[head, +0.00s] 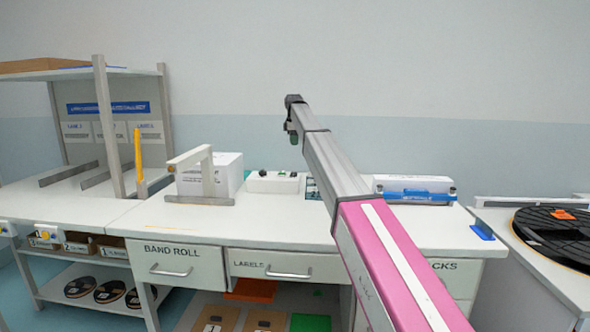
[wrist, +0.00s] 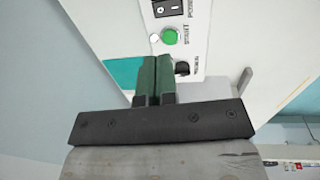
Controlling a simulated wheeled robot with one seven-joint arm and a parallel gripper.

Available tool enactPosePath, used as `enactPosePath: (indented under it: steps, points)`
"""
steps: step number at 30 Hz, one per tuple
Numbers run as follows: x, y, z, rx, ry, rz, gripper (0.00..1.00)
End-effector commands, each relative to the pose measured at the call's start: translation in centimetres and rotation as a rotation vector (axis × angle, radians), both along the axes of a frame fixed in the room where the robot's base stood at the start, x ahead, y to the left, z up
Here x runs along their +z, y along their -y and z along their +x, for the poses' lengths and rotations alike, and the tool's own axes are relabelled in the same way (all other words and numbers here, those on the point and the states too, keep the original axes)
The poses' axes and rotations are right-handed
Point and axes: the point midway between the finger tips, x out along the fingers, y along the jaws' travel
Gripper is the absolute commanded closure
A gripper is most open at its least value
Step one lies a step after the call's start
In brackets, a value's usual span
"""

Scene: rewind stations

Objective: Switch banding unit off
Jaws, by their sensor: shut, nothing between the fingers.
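The banding unit (head: 228,181) is a white box with a pale arch on the bench, left of centre in the head view. A low white control panel (head: 259,185) stands just right of it. I cannot tell which way the rocker is pressed. My gripper (wrist: 157,60) is shut and empty, its green fingers below the START button and left of the knob. In the head view my gripper (head: 293,140) hangs above the panel.
A shelf frame (head: 103,125) with a yellow upright piece stands at left. A white unit with a blue strip (head: 415,196) is at right on the bench, and a black reel (head: 555,235) lies beyond it. The bench front (head: 300,237) is clear.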

Motion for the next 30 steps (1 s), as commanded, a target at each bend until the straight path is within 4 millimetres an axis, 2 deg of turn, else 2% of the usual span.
enactPosePath:
  steps: [5, 8, 21, 30]
  points:
    - [-0.5, 0.0, 0.1, 0.000, -0.001, 0.000, 1.00]
    - [-1.6, 0.0, 0.2, -0.001, -0.001, 0.000, 1.00]
    - [-9.5, 0.0, 1.1, -0.001, -0.002, 0.000, 1.00]
    - [-13.3, 0.1, 1.6, -0.001, 0.000, 0.000, 1.00]
